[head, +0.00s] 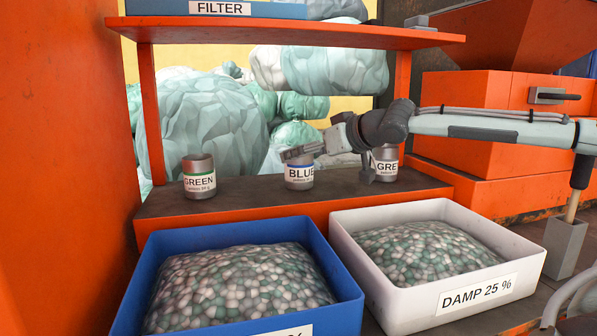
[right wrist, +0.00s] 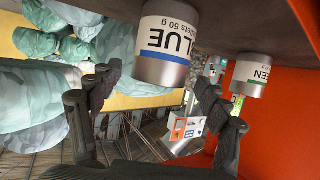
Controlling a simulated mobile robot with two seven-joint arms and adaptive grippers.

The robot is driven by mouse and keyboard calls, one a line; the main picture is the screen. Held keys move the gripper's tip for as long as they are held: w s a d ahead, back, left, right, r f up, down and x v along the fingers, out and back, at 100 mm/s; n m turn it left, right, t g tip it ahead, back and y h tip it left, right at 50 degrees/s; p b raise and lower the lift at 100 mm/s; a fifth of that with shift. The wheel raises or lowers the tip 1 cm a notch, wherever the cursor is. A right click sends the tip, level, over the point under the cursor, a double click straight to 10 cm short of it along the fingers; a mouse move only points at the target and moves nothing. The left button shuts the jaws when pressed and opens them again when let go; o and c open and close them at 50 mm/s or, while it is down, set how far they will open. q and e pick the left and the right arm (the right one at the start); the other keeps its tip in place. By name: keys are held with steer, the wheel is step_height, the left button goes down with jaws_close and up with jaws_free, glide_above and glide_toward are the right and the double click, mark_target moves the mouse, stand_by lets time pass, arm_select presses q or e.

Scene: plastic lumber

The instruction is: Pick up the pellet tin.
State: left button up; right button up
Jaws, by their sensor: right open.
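Three grey tins stand upright on the dark ledge. My right gripper (head: 328,164) is open at the BLUE tin, and one finger covers part of that tin's top. In the right wrist view the picture is upside down. There the BLUE tin (right wrist: 163,50) appears between and beyond the open fingertips (right wrist: 157,80), with no clear contact. The left GREEN tin (right wrist: 250,77) is beside it. My left gripper is not in view.
An orange shelf (head: 290,34) overhangs the ledge (head: 250,198). In front are a blue bin (head: 352,300) and a white bin (head: 400,309) labelled DAMP 25 %, both heaped with pellets. Stuffed bags (head: 215,125) lie behind. An orange wall (head: 60,160) is at left.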

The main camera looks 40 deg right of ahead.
steer(key=shift+x, duration=1.35)
steer(key=shift+c, duration=0.5)
steer(key=c, duration=1.2)
